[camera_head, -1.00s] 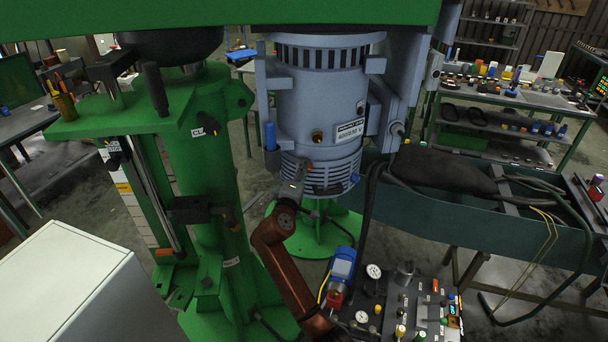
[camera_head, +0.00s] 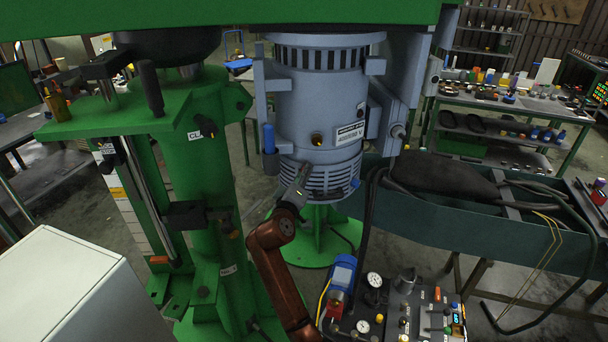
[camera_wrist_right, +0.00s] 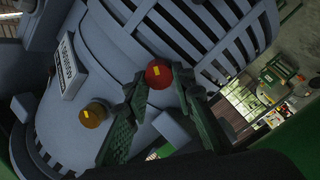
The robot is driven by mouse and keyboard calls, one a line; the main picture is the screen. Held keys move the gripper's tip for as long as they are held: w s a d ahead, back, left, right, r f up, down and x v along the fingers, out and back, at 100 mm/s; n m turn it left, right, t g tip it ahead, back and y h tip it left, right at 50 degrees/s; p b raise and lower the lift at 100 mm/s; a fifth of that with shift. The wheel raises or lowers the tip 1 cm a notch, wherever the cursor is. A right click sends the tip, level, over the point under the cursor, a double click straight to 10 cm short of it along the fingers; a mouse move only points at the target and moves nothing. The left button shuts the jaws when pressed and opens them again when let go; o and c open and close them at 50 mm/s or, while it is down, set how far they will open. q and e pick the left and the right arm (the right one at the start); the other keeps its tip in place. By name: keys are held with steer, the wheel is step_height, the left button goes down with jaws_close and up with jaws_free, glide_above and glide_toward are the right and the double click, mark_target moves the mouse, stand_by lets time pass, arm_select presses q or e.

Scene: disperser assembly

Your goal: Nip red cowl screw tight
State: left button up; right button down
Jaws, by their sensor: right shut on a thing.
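The red cowl screw (camera_wrist_right: 158,73) has a round red head with a small yellow mark and sits on the grey motor housing. My right gripper (camera_wrist_right: 161,82) has its two green fingers around the red head, one on each side, and is shut on it. In the head view, my right gripper (camera_head: 301,176) reaches up to the lower motor (camera_head: 325,100), near the slotted cowl; the red head is hidden there. A brass-yellow screw (camera_wrist_right: 94,115) is left of the fingers in the wrist view and also shows on the motor in the head view (camera_head: 317,139). My left gripper is not in view.
A green column (camera_head: 200,160) stands left of the motor. A white cabinet (camera_head: 75,290) is at lower left. A panel with gauges and knobs (camera_head: 410,315) and a blue pump (camera_head: 342,272) lie below right. A dark hose (camera_head: 369,215) hangs right of the motor.

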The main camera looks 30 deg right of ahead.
steer(key=shift+r, duration=0.25)
steer(key=c, duration=2.1)
jaws_free()
steer(key=o, duration=0.5)
steer(key=shift+f, duration=0.1)
steer(key=v, duration=1.2)
steer(key=shift+w+a, duration=0.1)
